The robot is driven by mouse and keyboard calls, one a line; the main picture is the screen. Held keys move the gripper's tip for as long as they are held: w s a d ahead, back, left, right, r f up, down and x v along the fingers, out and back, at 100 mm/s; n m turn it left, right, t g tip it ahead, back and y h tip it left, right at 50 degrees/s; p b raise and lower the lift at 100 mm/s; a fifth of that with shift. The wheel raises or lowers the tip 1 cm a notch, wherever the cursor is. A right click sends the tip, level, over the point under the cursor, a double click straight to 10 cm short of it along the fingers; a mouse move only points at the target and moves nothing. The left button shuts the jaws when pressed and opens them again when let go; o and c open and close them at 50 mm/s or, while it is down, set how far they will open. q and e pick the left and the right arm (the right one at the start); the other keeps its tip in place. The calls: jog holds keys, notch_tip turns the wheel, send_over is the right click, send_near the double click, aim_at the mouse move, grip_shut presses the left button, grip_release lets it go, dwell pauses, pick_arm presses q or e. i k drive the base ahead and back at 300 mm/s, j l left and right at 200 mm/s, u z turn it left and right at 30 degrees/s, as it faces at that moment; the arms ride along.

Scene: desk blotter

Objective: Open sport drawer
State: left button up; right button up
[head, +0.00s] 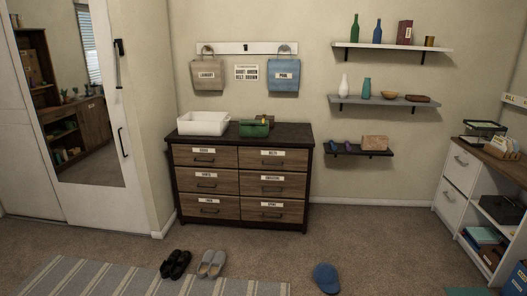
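A dark-framed dresser (238,222) with wood-faced drawers in two columns of three stands against the wall. All its drawers look shut. Each has a dark bar handle and a white label. The bottom right drawer (289,214) has a short label (272,204) that may read "sport", but the letters are too small to be sure. The other labels are also hard to read. Neither of my grippers is in view.
A white bin (203,123) and a green box (254,128) stand on the dresser. A striped rug (110,277) lies front left. A white cabinet (456,185) stands right.

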aim_at(256, 209)
jog(key=i, duration=1.7)
